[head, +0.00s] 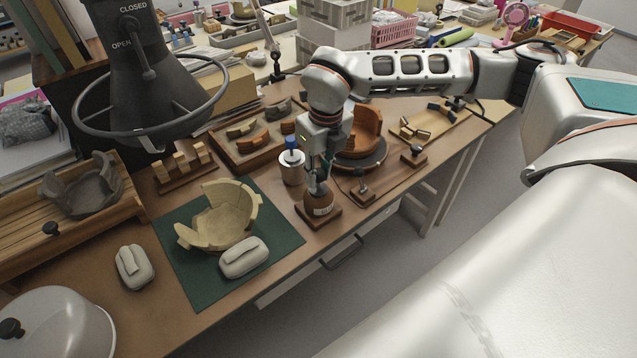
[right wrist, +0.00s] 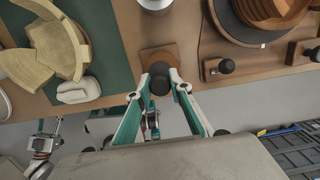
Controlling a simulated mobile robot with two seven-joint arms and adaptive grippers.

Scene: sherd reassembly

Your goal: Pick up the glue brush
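My right gripper (head: 318,180) is directly above the pot, pointing down. In the right wrist view its fingertips (right wrist: 162,78) are at either side of a dark, round-ended handle (right wrist: 184,87), which looks like the glue brush. Whether the fingers press on it I cannot tell. Part of my left arm, apparently its gripper (right wrist: 42,142), shows small at the lower left.
A blue-topped container (head: 291,167) stands close left of the pot. A pale, partly rebuilt bowl (head: 222,218) sits on a green mat (head: 197,283). A reddish sherd vessel (head: 362,135) is behind, on a dark turntable. A dark ringed hood (head: 152,95) hangs at upper left.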

